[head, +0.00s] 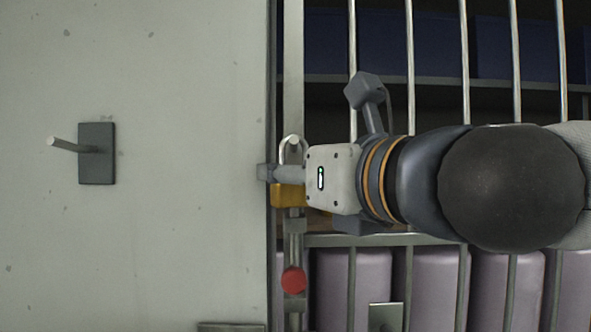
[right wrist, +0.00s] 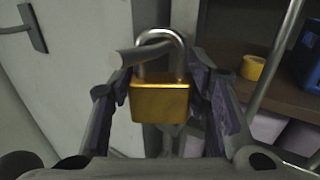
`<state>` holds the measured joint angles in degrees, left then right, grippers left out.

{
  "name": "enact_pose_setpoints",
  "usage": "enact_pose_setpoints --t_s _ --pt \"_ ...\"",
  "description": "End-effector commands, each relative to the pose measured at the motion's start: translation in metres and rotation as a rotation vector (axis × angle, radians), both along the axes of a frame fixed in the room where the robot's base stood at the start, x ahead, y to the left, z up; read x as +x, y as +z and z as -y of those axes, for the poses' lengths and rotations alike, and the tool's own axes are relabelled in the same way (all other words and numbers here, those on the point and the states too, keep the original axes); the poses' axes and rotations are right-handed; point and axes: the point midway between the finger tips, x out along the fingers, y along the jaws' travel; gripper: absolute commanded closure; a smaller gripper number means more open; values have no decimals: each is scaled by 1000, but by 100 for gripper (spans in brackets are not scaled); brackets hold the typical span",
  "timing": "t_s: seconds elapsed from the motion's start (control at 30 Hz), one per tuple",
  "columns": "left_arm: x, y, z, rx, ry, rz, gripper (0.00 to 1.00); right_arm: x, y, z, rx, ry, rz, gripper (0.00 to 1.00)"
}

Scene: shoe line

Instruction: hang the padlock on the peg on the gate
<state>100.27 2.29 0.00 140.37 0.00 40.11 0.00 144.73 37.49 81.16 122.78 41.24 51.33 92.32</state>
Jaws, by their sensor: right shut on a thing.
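The padlock has a brass body (head: 287,196) and a silver shackle (head: 292,145). In the head view it is at the edge of the pale panel, partly covered by my right gripper (head: 270,172). In the right wrist view the padlock (right wrist: 160,103) is upright between the two fingers of my right gripper (right wrist: 158,84), which is shut on it. A grey piece crosses at the shackle; I cannot tell whether it passes through. A metal peg (head: 64,145) sticks out from a dark plate on the pale panel, left of my gripper, with nothing on it. My left gripper is not in view.
The pale panel (head: 180,260) fills the left side. Barred gate work (head: 410,60) stands to the right, with shelves and lilac containers (head: 434,285) behind. A red knob (head: 294,280) sits on the upright strip below the padlock. The panel around the peg is clear.

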Motion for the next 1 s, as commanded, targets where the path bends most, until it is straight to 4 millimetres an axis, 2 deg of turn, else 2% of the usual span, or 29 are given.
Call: enact_pose_setpoints --t_s 0.3,0.33,0.4,0.77,0.87,1.0 --pt "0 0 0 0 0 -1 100 0 0 0 0 1 0 91" --pt "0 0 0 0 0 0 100 0 0 0 0 1 0 50" --pt "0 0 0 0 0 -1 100 0 0 0 0 0 0 34" --pt "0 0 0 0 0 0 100 -5 0 3 -1 1 -1 33" --pt "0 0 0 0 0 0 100 -22 1 13 1 1 2 33" --pt "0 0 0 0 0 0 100 -56 1 33 1 0 4 33"
